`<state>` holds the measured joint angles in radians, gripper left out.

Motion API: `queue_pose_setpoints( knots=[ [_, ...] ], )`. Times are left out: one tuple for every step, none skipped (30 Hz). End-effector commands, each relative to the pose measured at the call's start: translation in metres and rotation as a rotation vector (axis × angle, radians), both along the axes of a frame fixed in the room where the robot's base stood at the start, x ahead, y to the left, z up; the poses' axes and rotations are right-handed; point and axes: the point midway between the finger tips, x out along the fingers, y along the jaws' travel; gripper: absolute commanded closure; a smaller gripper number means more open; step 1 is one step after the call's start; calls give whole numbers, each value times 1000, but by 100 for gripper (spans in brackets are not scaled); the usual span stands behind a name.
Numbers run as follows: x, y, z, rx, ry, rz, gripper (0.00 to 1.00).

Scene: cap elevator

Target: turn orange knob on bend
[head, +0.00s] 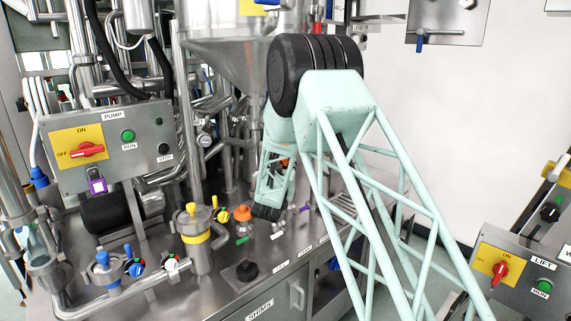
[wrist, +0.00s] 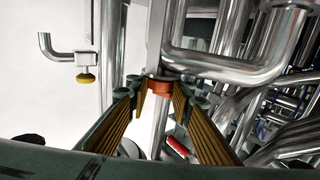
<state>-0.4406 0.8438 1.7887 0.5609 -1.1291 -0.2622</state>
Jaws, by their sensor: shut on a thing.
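The orange knob (wrist: 158,85) is in the middle of the wrist view, below a bent steel pipe (wrist: 235,65). My gripper (wrist: 160,92) has one finger on each side of the knob and is shut on it. The fingertips cover the knob's sides. In the head view my mint-green arm reaches in among the pipes and hides most of the working area. A small orange patch (head: 285,162) shows behind the arm; I cannot tell if it is the same knob. The fingertips cannot be made out there.
Steel pipes crowd the right of the wrist view, with a red handle (wrist: 177,146) close below the knob. A yellow knob (wrist: 85,78) hangs from a pipe at left. In the head view, the pump box (head: 110,145) and bench valves stand left of my arm.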

Motion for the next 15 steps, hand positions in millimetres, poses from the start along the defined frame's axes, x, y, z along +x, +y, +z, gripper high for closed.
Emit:
queue_pose_setpoints(
  knots=[
    [0, 0, 0, 2, -1, -22, 90],
    [0, 0, 0, 2, -1, -34, 90],
    [0, 0, 1, 1, -1, -51, 90],
    [0, -1, 1, 3, -1, -65, 90],
    [0, -1, 1, 2, -1, -78, 90],
    [0, -1, 1, 1, -1, -95, 90],
    [0, 0, 1, 3, 0, -108, 90],
    [0, 0, 1, 2, -1, -120, 90],
    [0, 0, 1, 2, -1, -137, 90],
    [0, -1, 1, 2, 0, -151, 90],
    [0, -1, 1, 1, 0, -164, 90],
    [1, -1, 1, 2, -1, -181, 90],
    [0, -1, 1, 2, -1, -193, 90],
    [0, -1, 1, 1, -1, -204, 90],
    [0, -1, 1, 2, 0, -220, 90]
  ],
)
